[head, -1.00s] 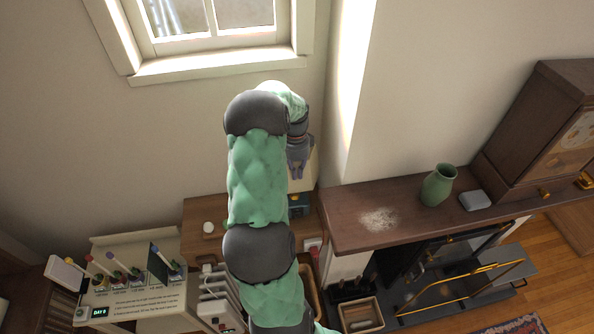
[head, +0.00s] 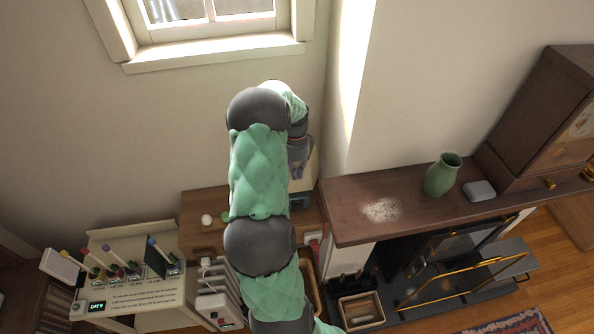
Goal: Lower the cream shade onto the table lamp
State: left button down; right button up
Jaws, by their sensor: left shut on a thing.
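My left gripper (head: 297,170) points down beside the window corner, with its arm reaching across the middle of the head view. It is shut on the cream shade (head: 313,167), which shows only as a pale strip to the right of the fingers; the arm hides the rest. My right gripper is not in view.
A wooden mantel (head: 345,217) with a green vase (head: 442,176) and a grey box (head: 479,191) stands close on the right. A round white thing (head: 207,219) lies on the cabinet.

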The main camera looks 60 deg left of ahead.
pick_arm(q)
jog(key=shift+f, duration=0.2)
jog(key=c, duration=1.3)
grip_release()
notch_tip(320, 180, up, 12)
jog(key=a, duration=0.1)
jog(key=shift+w+a, duration=0.25)
jog(key=shift+a, duration=0.15)
jog(key=shift+f, duration=0.1)
